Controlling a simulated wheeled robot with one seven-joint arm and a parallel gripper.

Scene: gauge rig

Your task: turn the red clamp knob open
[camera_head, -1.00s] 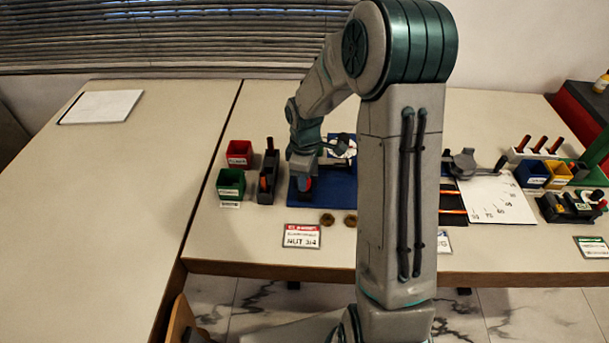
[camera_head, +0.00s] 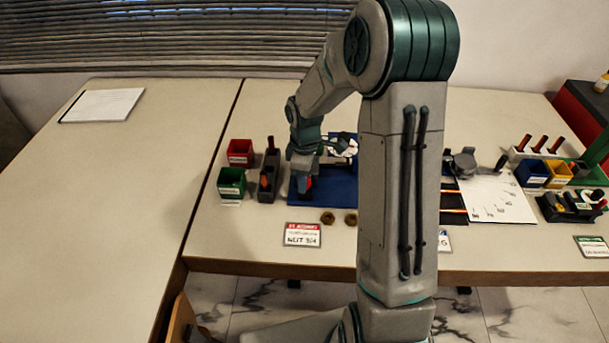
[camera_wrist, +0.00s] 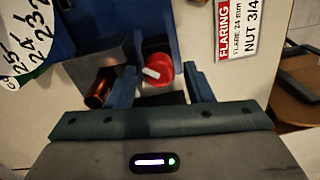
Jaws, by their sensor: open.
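The red clamp knob (camera_wrist: 157,68) is round with a white bar mark across its face, and it shows in the wrist view between the open jaws. In the head view a little red of the knob (camera_head: 309,183) shows at my gripper. My gripper (camera_wrist: 161,85) is open, with one blue-grey finger on each side of the knob. I cannot tell whether either finger touches it. A grey metal block (camera_wrist: 95,66) and a copper-coloured tube (camera_wrist: 100,88) are left of the knob. The blue base (camera_head: 337,188) lies under the rig.
A white numbered dial (camera_wrist: 27,42) is at the wrist view's upper left. A label card (camera_head: 303,235) and two brass nuts (camera_head: 327,218) lie in front. Red (camera_head: 240,152) and green bins (camera_head: 231,183) and a dark holder (camera_head: 269,172) stand left. The left table is mostly clear.

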